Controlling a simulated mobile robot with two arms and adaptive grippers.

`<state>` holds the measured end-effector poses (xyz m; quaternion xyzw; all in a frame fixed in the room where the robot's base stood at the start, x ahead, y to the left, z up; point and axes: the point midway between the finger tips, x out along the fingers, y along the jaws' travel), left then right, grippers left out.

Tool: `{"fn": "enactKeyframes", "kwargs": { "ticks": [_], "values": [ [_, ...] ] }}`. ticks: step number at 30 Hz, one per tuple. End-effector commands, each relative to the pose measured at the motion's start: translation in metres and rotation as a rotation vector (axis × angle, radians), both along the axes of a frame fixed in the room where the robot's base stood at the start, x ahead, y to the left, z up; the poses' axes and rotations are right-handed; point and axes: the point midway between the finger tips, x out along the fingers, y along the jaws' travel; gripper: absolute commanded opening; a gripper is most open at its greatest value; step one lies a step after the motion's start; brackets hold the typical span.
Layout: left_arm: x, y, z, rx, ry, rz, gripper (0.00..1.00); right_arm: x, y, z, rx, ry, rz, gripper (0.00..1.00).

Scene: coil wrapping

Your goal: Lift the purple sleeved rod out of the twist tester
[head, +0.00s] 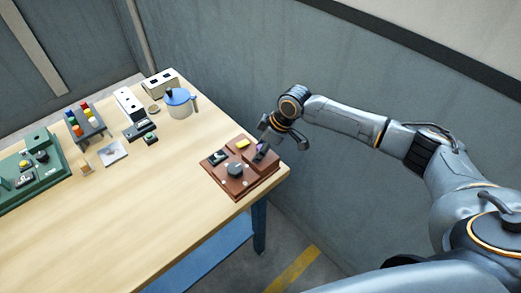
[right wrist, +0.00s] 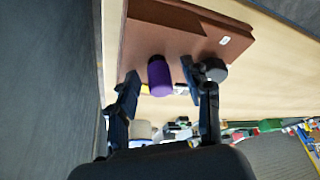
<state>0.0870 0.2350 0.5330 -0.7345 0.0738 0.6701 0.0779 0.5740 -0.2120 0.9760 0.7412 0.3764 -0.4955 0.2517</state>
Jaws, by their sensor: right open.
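The twist tester (head: 228,186) is a reddish-brown block at the right corner of the wooden table, with a dark knob and a yellow part on top. The purple sleeved rod (head: 260,147) shows as a small purple spot at its back right side, partly hidden by my right gripper (head: 264,150). In the right wrist view the purple sleeve (right wrist: 159,77) stands out from the brown tester (right wrist: 165,40). My right gripper (right wrist: 160,74) is open, with one finger on each side of the sleeve and gaps between. My left gripper is out of view.
A blue-and-white pot (head: 179,104), white boxes (head: 160,83) and small dark devices (head: 140,129) stand farther back. A rack of coloured pegs (head: 85,120) and a green machine (head: 32,172) are at the left. The table's front middle is clear. A grey wall is behind.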

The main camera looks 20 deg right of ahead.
Motion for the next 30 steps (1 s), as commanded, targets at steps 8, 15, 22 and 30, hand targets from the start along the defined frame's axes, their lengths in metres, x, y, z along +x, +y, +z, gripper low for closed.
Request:
{"fn": "enactKeyframes", "kwargs": {
  "ticks": [8, 15, 22, 30],
  "values": [
    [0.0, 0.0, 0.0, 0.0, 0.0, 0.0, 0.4, 0.0, 0.0, 0.0, 0.0, 0.0, 0.0, 0.05],
    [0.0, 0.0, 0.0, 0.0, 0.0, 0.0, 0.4, 0.0, 0.0, 0.0, 0.0, 0.0, 0.0, 0.0],
    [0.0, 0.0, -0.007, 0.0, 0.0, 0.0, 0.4, 0.001, 0.0, 0.016, 0.001, -0.003, 0.001, 0.0],
    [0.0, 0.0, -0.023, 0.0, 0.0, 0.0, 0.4, 0.001, 0.0, 0.07, 0.001, -0.006, 0.002, 0.0]
  ]
}}
